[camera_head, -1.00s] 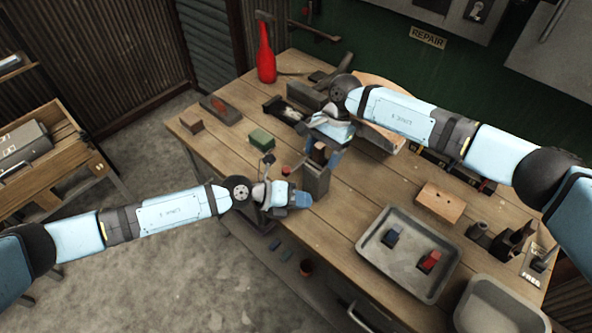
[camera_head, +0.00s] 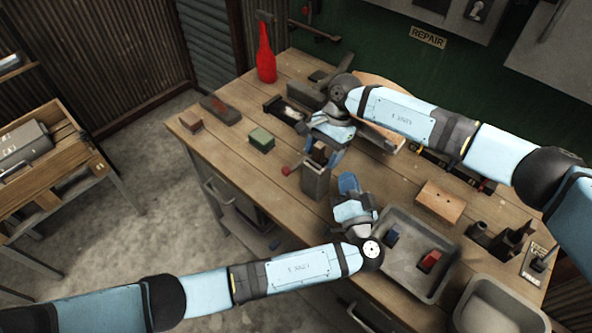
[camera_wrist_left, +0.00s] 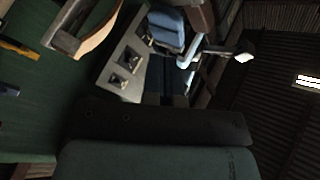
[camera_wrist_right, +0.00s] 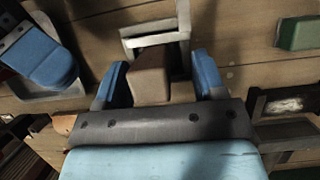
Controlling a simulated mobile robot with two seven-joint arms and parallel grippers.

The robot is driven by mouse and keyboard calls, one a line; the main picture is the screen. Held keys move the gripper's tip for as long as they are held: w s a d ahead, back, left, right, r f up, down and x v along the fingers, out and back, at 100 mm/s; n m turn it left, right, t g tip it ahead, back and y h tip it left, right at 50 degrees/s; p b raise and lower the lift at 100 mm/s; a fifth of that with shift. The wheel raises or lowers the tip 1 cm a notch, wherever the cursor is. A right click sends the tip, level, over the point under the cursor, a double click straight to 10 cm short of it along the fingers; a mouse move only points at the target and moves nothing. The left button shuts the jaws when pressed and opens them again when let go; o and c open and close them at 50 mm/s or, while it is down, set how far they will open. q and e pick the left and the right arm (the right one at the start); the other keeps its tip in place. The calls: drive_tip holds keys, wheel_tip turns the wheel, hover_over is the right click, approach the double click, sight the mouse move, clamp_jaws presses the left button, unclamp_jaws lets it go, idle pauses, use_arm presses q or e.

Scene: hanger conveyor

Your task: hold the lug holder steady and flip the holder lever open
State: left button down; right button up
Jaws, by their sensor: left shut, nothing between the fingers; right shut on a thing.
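The lug holder (camera_head: 316,184) is a grey upright box on the wooden bench, with a brown block (camera_head: 319,153) sticking out of its top. A short red-tipped lever (camera_head: 287,171) juts from its left side. My right gripper (camera_head: 323,146) is shut on the holder's upper part. In the right wrist view, its blue fingers (camera_wrist_right: 160,82) flank the brown block (camera_wrist_right: 150,78) and the holder's grey frame (camera_wrist_right: 155,33). My left gripper (camera_head: 348,184) is shut and empty, to the right of the holder and apart from it. It also shows in the right wrist view (camera_wrist_right: 45,58).
A grey tray (camera_head: 447,282) with a blue and a red piece lies right of my left gripper. A green box (camera_head: 262,140) stands left of the holder. A drilled wooden block (camera_head: 440,201) lies to the right. Bench in front of the lever is bare.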

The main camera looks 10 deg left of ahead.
use_arm(q)
drive_tip(key=shift+s+r+n+g+y, duration=0.1)
drive_tip(key=shift+s+n+g+y, duration=0.5)
drive_tip(key=shift+n+y, duration=0.4)
drive_tip(key=shift+s+r+n+g+y, duration=0.1)
drive_tip(key=shift+s+n+g+y, duration=0.5)
drive_tip(key=shift+n+y, duration=0.35)
drive_tip(key=w+a, duration=0.2)
drive_tip(key=a, duration=0.6)
drive_tip(key=shift+w+a, duration=0.15)
drive_tip(key=shift+w, duration=0.2)
drive_tip(key=shift+a+f, duration=0.15)
idle(0.4)
drive_tip(key=shift+w+a, duration=0.15)
drive_tip(key=shift+a, duration=0.1)
